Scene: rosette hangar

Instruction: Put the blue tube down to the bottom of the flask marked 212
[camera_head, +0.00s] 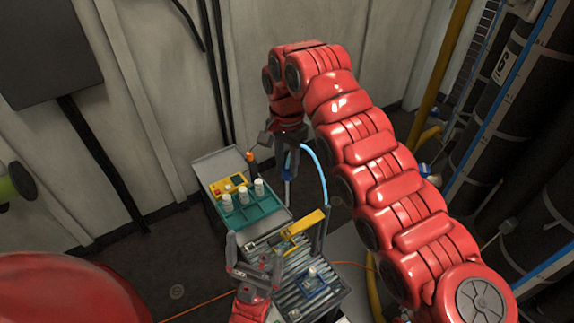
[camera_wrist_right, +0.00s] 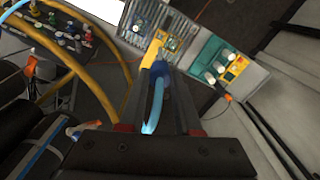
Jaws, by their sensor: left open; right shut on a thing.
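My right gripper (camera_head: 288,138) is shut on the blue tube (camera_head: 321,170), high above the bench. The tube arcs out to the right, and a darker blue end (camera_head: 287,172) hangs below the fingers. In the right wrist view the tube (camera_wrist_right: 153,108) shows between the two fingers. Several white-capped flasks (camera_head: 243,195) stand in a teal rack (camera_head: 262,213) left of and below the right gripper. No flask mark is legible, so I cannot tell which is 212. My left gripper (camera_head: 278,228) is open, with spread fingers, in front of the rack.
A yellow tool (camera_head: 303,223) lies beyond the left gripper on a ribbed grey bench top (camera_head: 328,293). A blue holder with a white-capped item (camera_head: 313,280) sits there too. A yellow box (camera_head: 229,184) stands behind the rack. Dark cylinders (camera_head: 520,90) stand at the right.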

